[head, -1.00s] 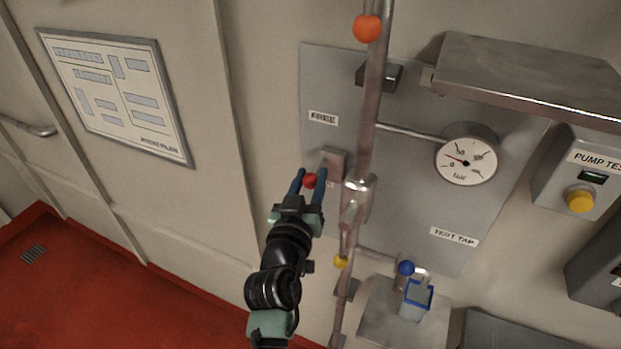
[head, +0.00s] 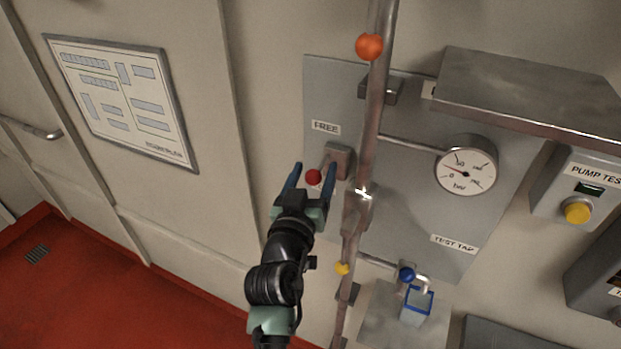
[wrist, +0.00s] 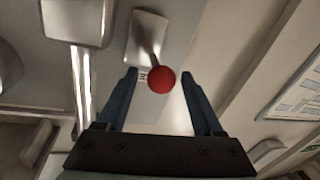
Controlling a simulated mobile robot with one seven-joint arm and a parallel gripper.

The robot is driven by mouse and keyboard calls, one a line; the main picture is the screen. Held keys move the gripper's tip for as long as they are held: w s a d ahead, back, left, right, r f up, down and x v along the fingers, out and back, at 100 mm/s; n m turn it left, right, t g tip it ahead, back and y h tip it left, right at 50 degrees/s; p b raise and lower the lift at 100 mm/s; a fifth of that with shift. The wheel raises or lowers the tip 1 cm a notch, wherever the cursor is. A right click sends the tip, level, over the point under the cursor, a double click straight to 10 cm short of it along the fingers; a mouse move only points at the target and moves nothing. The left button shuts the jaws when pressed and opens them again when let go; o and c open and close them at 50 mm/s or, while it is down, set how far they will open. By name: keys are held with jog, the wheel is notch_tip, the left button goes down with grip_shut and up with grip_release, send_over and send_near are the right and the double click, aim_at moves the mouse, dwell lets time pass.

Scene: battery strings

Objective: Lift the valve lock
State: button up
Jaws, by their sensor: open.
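The valve lock shows as a small lever with a red ball knob (head: 313,177) on a grey metal block (head: 338,160), just under the FREE label (head: 326,127) on the grey wall panel. My gripper (head: 312,179) is open, its two blue fingers on either side of the red knob in the head view. In the wrist view the red knob (wrist: 161,79) lies between the fingertips and slightly beyond them. A gap shows on both sides, so the fingers do not appear to touch it.
A vertical pipe (head: 372,120) with an orange ball (head: 369,46) runs close to the right of my gripper. A pressure gauge (head: 465,170), a metal shelf (head: 530,95) and a blue-knobbed tap (head: 407,274) lie further right.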

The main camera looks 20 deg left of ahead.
jog(key=s+d+b, duration=0.2)
jog(key=s+b, duration=0.3)
jog(key=s, duration=0.7)
jog(key=shift+s, duration=0.4)
